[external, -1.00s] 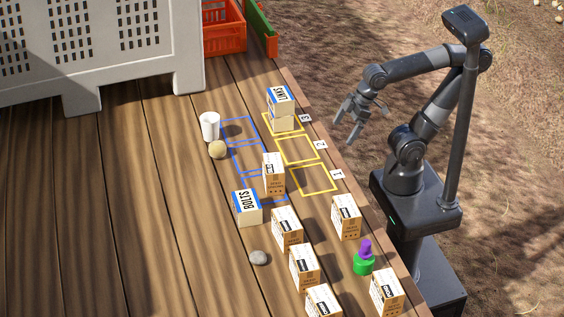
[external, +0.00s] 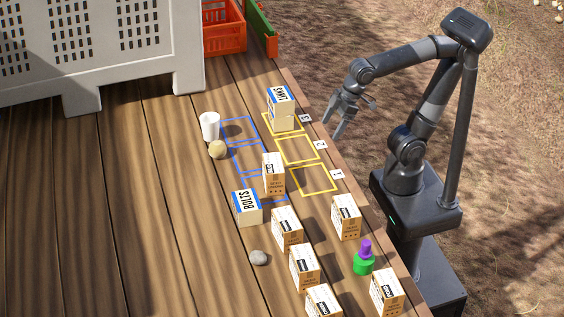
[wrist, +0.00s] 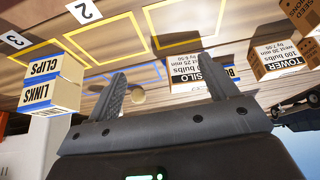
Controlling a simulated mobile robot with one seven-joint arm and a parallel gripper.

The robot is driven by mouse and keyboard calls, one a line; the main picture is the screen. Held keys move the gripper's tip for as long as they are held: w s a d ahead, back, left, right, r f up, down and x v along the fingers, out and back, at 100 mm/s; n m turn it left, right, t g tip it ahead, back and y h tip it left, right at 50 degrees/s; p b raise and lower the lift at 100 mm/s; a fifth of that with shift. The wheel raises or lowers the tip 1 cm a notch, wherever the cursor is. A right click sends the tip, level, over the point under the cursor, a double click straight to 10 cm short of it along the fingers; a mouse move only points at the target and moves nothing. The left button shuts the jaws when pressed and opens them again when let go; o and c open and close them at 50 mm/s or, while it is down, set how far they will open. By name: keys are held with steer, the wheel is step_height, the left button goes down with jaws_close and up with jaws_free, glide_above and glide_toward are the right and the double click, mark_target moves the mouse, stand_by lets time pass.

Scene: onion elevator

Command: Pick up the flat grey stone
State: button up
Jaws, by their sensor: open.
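The flat grey stone (external: 259,257) lies on the wooden table, left of a row of cartons and below the BOLTS box (external: 247,207). I cannot make it out in the wrist view. My gripper (external: 336,121) is open and empty, in the air near the table's right edge, far up and right of the stone. In the wrist view my gripper (wrist: 165,82) shows its two fingers spread apart, with nothing held between them.
Several cartons, such as one carton (external: 287,229), stand near the stone. A LINKS box (external: 281,97) is stacked near my gripper. A white cup (external: 210,126), a round tan object (external: 217,150) and a green-and-purple piece (external: 364,260) also stand on the table.

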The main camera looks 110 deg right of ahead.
steer(key=w+a+r, duration=0.4)
steer(key=w+a, duration=0.3)
steer(key=w, duration=0.5)
steer(key=g, duration=0.1)
glide_above(258, 253)
steer(key=s, duration=0.3)
steer(key=shift+n, duration=0.3)
steer(key=f, duration=0.7)
steer(key=d+f, duration=0.1)
steer(key=f, duration=0.2)
steer(key=shift+f, duration=0.3)
steer(key=x, duration=0.5)
steer(key=shift+w+a+f, duration=0.25)
steer(key=shift+w+a, duration=0.05)
steer(key=shift+a, duration=0.1)
steer(key=shift+c, duration=0.2)
steer(key=c, duration=1.2)
steer(key=shift+r, duration=0.1)
